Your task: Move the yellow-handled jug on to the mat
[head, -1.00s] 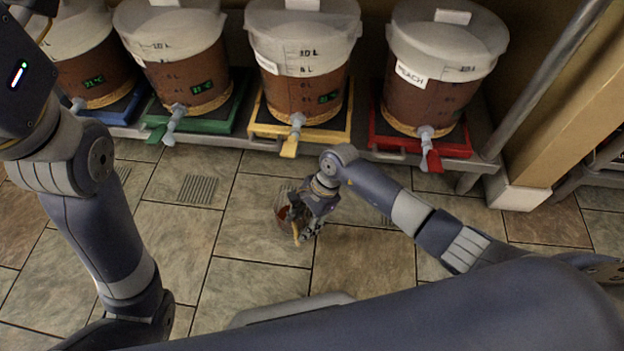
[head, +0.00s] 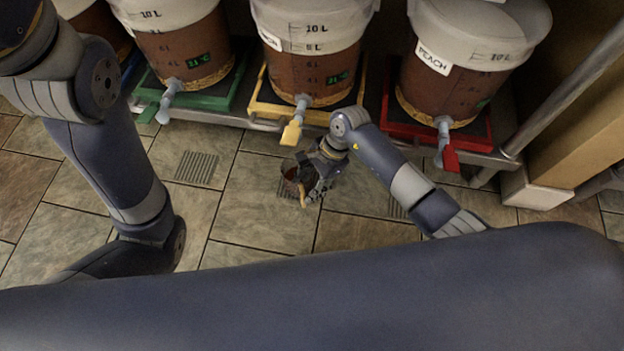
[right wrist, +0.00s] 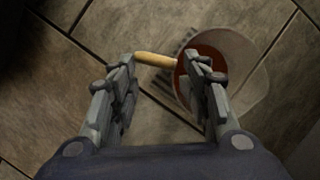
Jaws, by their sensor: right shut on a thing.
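The jug (head: 290,176) is small and pale, with brown-red contents and a yellow handle (head: 304,190). It is low over the floor in front of the yellow-trayed bucket. My right gripper (head: 318,172) is shut on the handle; in the right wrist view the handle (right wrist: 155,60) lies between the fingers and the jug (right wrist: 235,75) is to the right. A grey ridged mat (head: 285,190) shows partly around and under the jug. I cannot tell whether the jug touches it. My left gripper is out of view; only my left arm shows.
Several buckets stand on a low shelf, on green (head: 215,100), yellow (head: 265,108) and red (head: 400,130) trays with taps. Other ridged grey patches (head: 197,168) lie on the tiled floor. A metal post (head: 565,90) stands at the right.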

